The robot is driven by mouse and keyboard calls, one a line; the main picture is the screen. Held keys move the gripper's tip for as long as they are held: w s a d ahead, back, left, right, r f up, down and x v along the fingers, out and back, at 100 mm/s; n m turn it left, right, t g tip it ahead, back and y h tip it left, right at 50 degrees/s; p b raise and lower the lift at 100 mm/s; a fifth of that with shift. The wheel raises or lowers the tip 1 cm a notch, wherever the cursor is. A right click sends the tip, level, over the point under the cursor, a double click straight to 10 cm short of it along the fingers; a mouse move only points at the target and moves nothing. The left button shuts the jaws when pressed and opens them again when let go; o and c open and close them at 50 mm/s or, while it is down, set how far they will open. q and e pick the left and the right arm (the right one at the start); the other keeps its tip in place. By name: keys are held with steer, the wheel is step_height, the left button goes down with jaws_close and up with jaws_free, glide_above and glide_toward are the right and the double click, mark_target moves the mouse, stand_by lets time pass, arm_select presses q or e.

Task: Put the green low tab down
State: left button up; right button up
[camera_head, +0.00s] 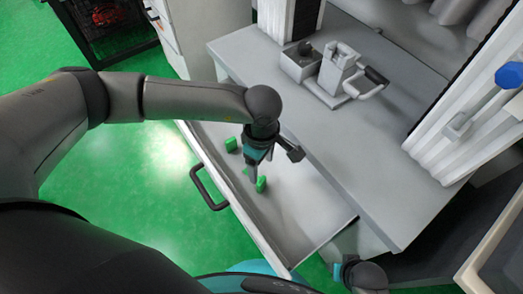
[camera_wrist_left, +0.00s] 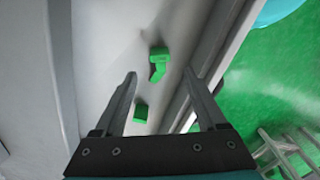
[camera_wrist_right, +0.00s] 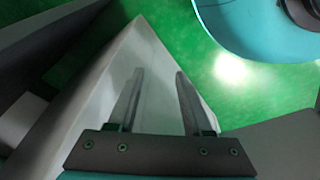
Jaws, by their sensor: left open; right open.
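Two green pieces lie in the open drawer. One green piece (camera_head: 261,184), a block with a narrower part, also shows in the left wrist view (camera_wrist_left: 159,60). A smaller-looking green block (camera_head: 231,145) also shows there (camera_wrist_left: 140,112). I cannot tell which is the low tab. My left gripper (camera_wrist_left: 160,75) is open, pointing down over the drawer, with the first piece between its fingertips in the picture; contact cannot be told. Nothing is seen held. My right gripper (camera_wrist_right: 160,72) is open and empty near a drawer corner.
The pale drawer (camera_head: 300,222) has a dark handle (camera_head: 208,188) on its front wall. A blue-knobbed lever (camera_head: 508,75) stands at the right.

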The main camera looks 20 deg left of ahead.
arm_select(q)
steer(key=shift+r+p, duration=0.6)
steer(key=shift+r, duration=1.35)
arm_select(e)
steer(key=shift+s+d+f, duration=0.3)
steer(key=shift+d+f, duration=0.05)
steer(key=shift+f, duration=0.35)
steer(key=shift+s+d+f, duration=0.3)
steer(key=shift+f, duration=0.35)
